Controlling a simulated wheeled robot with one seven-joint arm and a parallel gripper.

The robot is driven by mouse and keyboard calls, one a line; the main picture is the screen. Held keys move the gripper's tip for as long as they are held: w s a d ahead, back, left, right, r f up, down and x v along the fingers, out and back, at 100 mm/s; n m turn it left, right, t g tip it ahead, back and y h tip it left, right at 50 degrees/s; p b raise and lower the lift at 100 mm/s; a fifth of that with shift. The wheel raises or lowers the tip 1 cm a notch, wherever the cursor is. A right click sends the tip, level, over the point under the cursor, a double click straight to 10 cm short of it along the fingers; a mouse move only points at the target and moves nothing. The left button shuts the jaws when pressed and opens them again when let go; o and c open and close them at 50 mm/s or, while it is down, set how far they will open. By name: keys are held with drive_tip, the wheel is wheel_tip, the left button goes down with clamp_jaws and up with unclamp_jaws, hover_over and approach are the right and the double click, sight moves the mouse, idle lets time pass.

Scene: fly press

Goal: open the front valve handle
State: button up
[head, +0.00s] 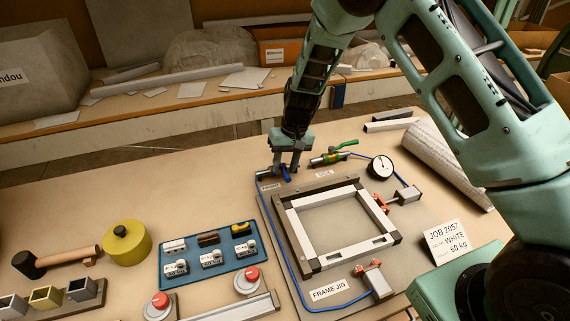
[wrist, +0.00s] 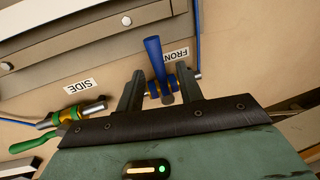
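The front valve has a blue handle (wrist: 155,58) beside the FRONT label (wrist: 176,54). In the wrist view the handle points up the picture and seems to lie across the small valve body. In the head view the blue handle (head: 286,174) shows just below my gripper (head: 287,165), partly hidden by it. My gripper (wrist: 160,82) points down over the valve with its two fingers apart, one on each side of the handle's base. I see no clear contact between the fingers and the handle.
The side valve (head: 330,157) with a green handle stands right of my gripper, near a pressure gauge (head: 380,167). The frame jig (head: 291,248) lies in front, with a blue hose along its left edge. A blue tray (head: 170,278) of parts is at front left.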

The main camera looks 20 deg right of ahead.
drive_tip(key=shift+f, duration=0.35)
clamp_jaws()
